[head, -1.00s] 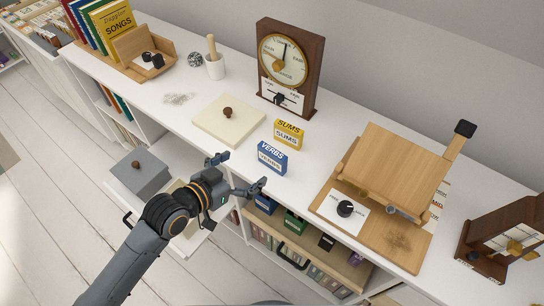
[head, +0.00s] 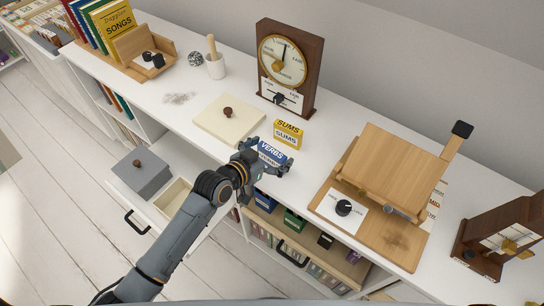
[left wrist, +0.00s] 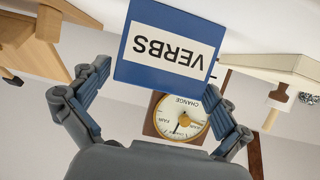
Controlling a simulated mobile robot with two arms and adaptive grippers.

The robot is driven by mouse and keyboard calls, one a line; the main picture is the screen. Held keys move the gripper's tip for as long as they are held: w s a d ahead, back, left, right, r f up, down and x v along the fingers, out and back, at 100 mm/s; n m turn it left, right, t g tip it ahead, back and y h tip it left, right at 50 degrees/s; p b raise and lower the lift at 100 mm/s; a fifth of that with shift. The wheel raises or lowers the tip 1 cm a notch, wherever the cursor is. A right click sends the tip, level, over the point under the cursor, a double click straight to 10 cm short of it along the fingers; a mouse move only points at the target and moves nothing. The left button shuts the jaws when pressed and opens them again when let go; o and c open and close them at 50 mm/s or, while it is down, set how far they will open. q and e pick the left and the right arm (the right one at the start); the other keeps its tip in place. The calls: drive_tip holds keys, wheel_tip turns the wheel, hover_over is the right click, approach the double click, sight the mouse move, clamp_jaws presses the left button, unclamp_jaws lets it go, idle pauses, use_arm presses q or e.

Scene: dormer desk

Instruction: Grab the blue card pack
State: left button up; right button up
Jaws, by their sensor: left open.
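The blue card pack (head: 271,150), labelled VERBS, stands on the white desk top near its front edge. In the left wrist view the blue card pack (left wrist: 165,45) appears upside down, close to the camera. My left gripper (head: 269,158) is open, with one finger towards each side of the pack. In the left wrist view my left gripper's fingers (left wrist: 160,85) show to the left and right of the pack's lower part. I cannot tell whether either finger touches it. The gripper hides the pack's lower front in the head view. My right gripper is not in view.
A yellow SUMS pack (head: 288,132) stands just behind the blue one. A cream lidded box (head: 226,122) is to the left, a wooden stand (head: 390,170) to the right. A brown dial instrument (head: 289,65) stands behind. An open drawer (head: 150,210) is below left.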

use_arm(q)
drive_tip(key=c, duration=1)
drive_tip(key=shift+r, duration=0.1)
drive_tip(key=shift+c, duration=0.2)
